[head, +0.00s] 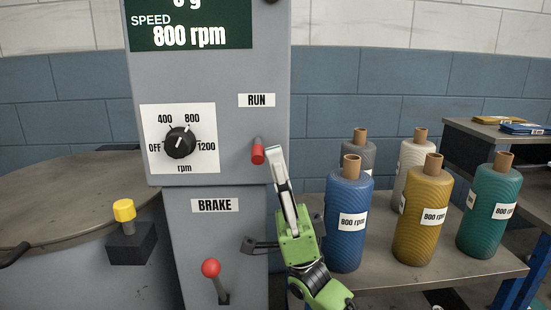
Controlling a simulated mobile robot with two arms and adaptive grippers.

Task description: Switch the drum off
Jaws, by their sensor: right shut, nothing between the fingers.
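The grey control panel (222,95) fills the centre of the head view. Its display (190,28) reads SPEED 800 rpm. The black rpm knob (180,143) has its white mark pointing up and right, at 800. A red-tipped switch (258,153) sits below the RUN label. Below, the brake lever (211,269) with a red ball stands tilted up and left under the BRAKE label. My right gripper (274,156) is shut and empty, its fingertips just right of the RUN switch; I cannot tell whether they touch. My left gripper is out of view.
The drum's round grey top (60,205) is at the left, with a yellow-capped knob (124,211) on a black block. At the right, a table (470,275) holds several yarn cones, including a blue one (348,215) close to my right arm. A shelf stands behind.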

